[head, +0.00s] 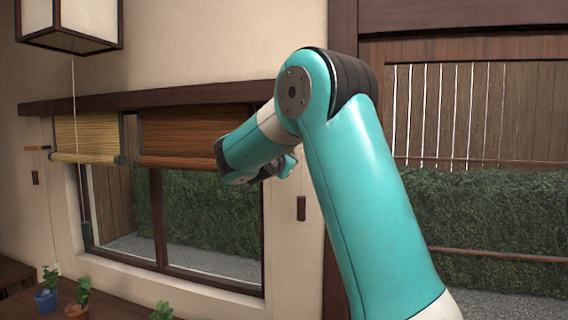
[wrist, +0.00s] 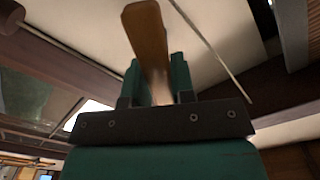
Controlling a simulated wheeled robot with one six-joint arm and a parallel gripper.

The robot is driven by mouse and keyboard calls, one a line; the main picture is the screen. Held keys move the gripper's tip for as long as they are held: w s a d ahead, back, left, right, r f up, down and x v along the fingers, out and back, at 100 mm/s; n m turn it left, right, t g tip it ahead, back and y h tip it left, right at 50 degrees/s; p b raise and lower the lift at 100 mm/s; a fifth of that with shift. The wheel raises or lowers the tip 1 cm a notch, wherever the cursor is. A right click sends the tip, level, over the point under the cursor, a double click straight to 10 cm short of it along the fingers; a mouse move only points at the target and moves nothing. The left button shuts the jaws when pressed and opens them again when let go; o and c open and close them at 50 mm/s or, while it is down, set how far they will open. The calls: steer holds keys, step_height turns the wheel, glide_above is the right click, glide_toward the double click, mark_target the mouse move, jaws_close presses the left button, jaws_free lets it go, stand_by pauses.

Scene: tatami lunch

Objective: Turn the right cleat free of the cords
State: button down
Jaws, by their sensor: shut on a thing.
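In the wrist view my gripper (wrist: 158,88) has its two teal fingers closed on the sides of a brown wooden bar, which looks like the right cleat (wrist: 147,35). The bar sticks out beyond the fingertips. A thin pale cord (wrist: 212,52) runs slantwise to the right of it; whether any cord touches the cleat cannot be told. In the head view my arm hides the right cleat and most of the gripper. The left cleat (head: 37,148) is a small wooden bar lying level on the wall left of the window.
Two rolled blinds, one yellow (head: 85,137) and one reddish brown (head: 178,140), hang in the window. A dark cord pull (head: 301,208) hangs right of it, another (head: 36,178) at the left. A paper lantern (head: 70,22) hangs upper left. Potted plants (head: 46,300) stand below.

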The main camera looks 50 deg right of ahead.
steer(key=n+b, duration=0.2)
steer(key=n, duration=0.1)
steer(key=shift+f, duration=0.1)
steer(key=shift+n+b, duration=0.6)
steer(key=shift+n, duration=1.3)
steer(key=c, duration=1)
jaws_free()
steer(key=shift+o, duration=0.2)
